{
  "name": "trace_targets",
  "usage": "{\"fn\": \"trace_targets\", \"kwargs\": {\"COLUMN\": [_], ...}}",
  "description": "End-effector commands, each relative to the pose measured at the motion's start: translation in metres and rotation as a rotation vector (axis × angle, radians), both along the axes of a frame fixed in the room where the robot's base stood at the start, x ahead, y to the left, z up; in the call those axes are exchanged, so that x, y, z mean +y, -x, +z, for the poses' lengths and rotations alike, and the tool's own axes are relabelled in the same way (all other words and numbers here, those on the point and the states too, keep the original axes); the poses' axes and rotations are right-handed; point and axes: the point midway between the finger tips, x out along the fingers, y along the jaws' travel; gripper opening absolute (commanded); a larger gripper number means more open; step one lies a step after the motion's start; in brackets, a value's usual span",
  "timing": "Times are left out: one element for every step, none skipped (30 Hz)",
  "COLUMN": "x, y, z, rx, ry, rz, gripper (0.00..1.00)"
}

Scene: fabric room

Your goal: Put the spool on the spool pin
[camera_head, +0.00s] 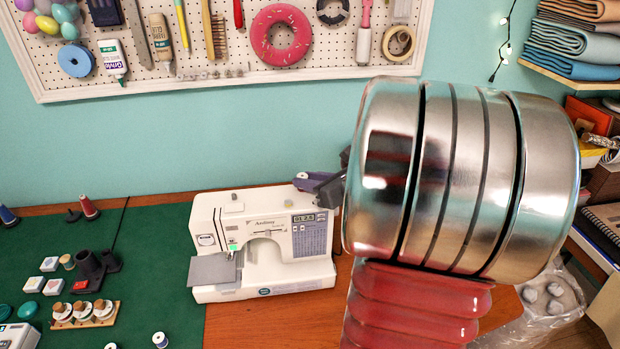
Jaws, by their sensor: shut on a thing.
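I cannot make out the spool pin; the jaws and spool cover that part of the machine's top. I cannot tell whether the spool touches the machine. My large metal and red arm links hide the area to the right.
A green mat (150,290) lies left of the machine with a white and blue spool (160,340), a red cone (89,207), a dark holder (92,268) and a wooden rack (85,315). A pegboard (230,40) hangs behind. Shelves with folded fabric (570,45) are at right.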

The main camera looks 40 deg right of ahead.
Motion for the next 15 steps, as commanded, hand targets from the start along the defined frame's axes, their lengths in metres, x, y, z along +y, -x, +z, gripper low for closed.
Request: {"fn": "trace_targets", "kwargs": {"x": [0.0, 0.0, -0.0001, -0.0001, -0.0001, -0.0001, -0.0001, -0.0001, -0.0001, -0.0001, -0.0001, -0.0001, -0.0001, -0.0001, -0.0001], "y": [0.0001, 0.0001, 0.0001, 0.0001, 0.0001, 0.0001, 0.0002, 0.0002, 0.0001, 0.0002, 0.0003, 0.0003, 0.0003, 0.0003, 0.0003], "z": [-0.0012, -0.0017, -0.0023, -0.0029, -0.0034, -0.0041, -0.0046, -0.0051, -0.0058, -0.0062, -0.0066, -0.0069, -0.0071, -0.0072, -0.0072], "rx": [0.0, 0.0, 0.0, 0.0, 0.0, 0.0, 0.0, 0.0, 0.0, 0.0, 0.0, 0.0, 0.0, 0.0, 0.0], "ry": [-0.001, -0.001, -0.002, -0.002, -0.002, -0.001, -0.001, -0.001, -0.001, -0.001, -0.001, -0.001, -0.001, -0.001, -0.001], "rz": [0.0, 0.0, -0.001, -0.001, -0.001, -0.002, -0.002, -0.002, -0.002, -0.002, -0.002, -0.002, -0.001, -0.001, -0.001], "gripper": [0.0, 0.0, 0.0, 0.0, 0.0, 0.0, 0.0, 0.0, 0.0, 0.0, 0.0, 0.0, 0.0, 0.0, 0.0]}}
